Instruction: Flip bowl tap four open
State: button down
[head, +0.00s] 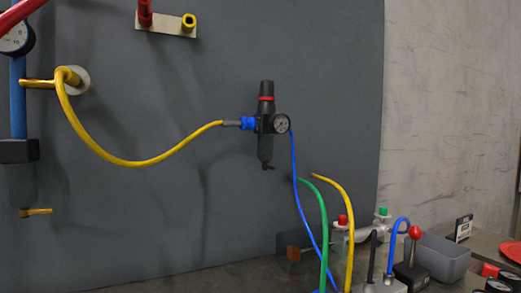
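At the left edge a dark filter bowl (21,186) hangs under a black block (18,151) on a blue vertical pipe (18,97). A small yellow tap lever (37,212) sticks out sideways to the right at the bowl's bottom. It looks about level. A second black unit (265,125), with a red ring and a gauge, hangs on the wall panel in the middle. A small black piece (268,166) shows at its lower end. I see no number, so I cannot tell which is tap four. My gripper is not in view.
A yellow hose (130,162) droops from a wall fitting (72,79) to the middle unit. Green (322,215), yellow (348,225) and blue hoses rise at the lower right. A grey bin (440,257) and a red-knobbed lever (415,233) stand there. The lower-left panel is clear.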

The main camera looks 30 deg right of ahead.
aim_at(263, 165)
jog(key=l+z, duration=0.1)
jog(key=z, duration=0.25)
jog(key=l+z, duration=0.1)
jog(key=z, duration=0.25)
jog(key=i, duration=0.05)
